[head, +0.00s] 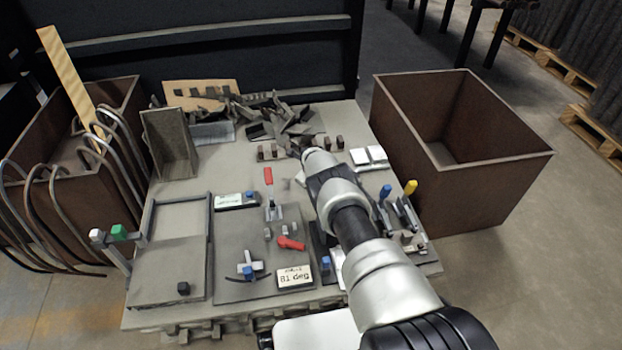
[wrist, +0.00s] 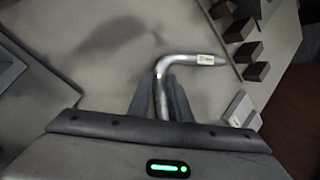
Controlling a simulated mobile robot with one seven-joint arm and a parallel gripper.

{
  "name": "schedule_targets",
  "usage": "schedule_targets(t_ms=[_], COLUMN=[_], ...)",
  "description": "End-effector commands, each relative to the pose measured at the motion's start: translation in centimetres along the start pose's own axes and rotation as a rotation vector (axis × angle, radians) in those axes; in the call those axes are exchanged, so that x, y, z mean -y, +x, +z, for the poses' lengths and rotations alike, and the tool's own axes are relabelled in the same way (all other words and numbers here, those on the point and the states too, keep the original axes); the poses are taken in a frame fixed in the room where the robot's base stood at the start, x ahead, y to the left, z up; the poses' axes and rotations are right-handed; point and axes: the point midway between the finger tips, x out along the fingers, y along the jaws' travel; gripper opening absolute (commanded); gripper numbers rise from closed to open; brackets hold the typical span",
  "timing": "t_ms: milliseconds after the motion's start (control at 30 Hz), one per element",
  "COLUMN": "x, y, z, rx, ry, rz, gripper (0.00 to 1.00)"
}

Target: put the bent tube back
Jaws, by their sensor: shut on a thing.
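The bent tube (wrist: 188,62) is a bare metal tube with one rounded bend and a small white label near one end. In the wrist view my gripper (wrist: 163,85) is shut on one leg of it, and the other leg points right above the table. In the head view my arm hides my gripper and the held tube. Several curved tubes (head: 40,205) hang over the rim of a brown bin (head: 135,95) at the left. I cannot tell from the wrist view how high the held tube is above the table.
The table (head: 225,170) carries fixtures with red-handled clamps (head: 268,178), a sign (head: 295,278), dark blocks (wrist: 257,71) and a scrap pile (head: 285,120). White blocks (head: 368,157) sit right of my arm. A brown bin (head: 500,165) stands right of the table.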

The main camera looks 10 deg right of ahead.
Motion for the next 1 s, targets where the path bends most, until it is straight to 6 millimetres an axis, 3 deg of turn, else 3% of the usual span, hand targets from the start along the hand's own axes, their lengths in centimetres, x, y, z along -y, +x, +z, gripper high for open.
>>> schedule_targets(t_ms=[167,200,300,333,767,1000], x=[0.1,0.1,0.1,0.0,-0.3,0.2], y=[-0.1,-0.1,-0.1,0.0,-0.4,-4.1], z=[0.1,0.1,0.1,0.1,-0.1,0.2], rx=[0.002,0.002,0.001,0.001,-0.005,-0.004], ry=[0.0,0.0,0.0,0.0,0.001,0.002], rz=[-0.001,-0.001,-0.001,0.0,0.007,0.005], gripper=[0.0,0.21,0.38,0.39,0.39,0.39])
